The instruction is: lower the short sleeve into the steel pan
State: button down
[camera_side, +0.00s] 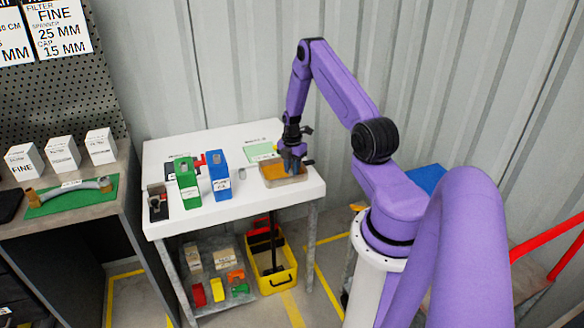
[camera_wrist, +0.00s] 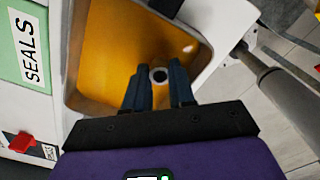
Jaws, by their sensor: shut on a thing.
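The steel pan (camera_side: 290,183) sits on the white table near its right end and holds an orange-brown liquid; in the wrist view its rim (camera_wrist: 68,62) runs around the liquid. My gripper (camera_side: 292,165) is over the pan, pointing down. In the wrist view its two dark fingers (camera_wrist: 158,82) are shut on the short sleeve (camera_wrist: 159,73), a small pale ring with a dark bore, seen end-on. The sleeve is over the pan's area, near the side closest to my gripper. Whether it touches the liquid, I cannot tell. The side view hides the sleeve behind the fingers.
A small grey cylinder (camera_side: 242,173) stands left of the pan. Blue (camera_side: 219,175) and green (camera_side: 188,183) pump blocks stand further left. A green card (camera_side: 261,151) lies behind the pan; the wrist view shows a SEALS label (camera_wrist: 30,50). Table space in front of the blocks is clear.

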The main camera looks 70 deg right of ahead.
jog(key=shift+f, duration=0.15)
jog(key=c, duration=0.9)
grip_release()
jog(key=shift+o, duration=0.2)
notch_tip(320, 180, up, 17)
jog(key=w+a+r+m, duration=0.1)
jog(key=a+r, duration=0.3)
jog(key=a, duration=1)
jog(key=a+r, duration=0.4)
jog(key=a, duration=1)
jog(key=s+a+r+m, duration=0.2)
jog(key=s+a+r, duration=0.1)
jog(key=s+a, duration=1)
jog(key=s, duration=0.9)
jog(key=shift+s+a+r+m, duration=0.25)
jog(key=shift+s+m, duration=0.1)
jog(key=shift+m, duration=0.05)
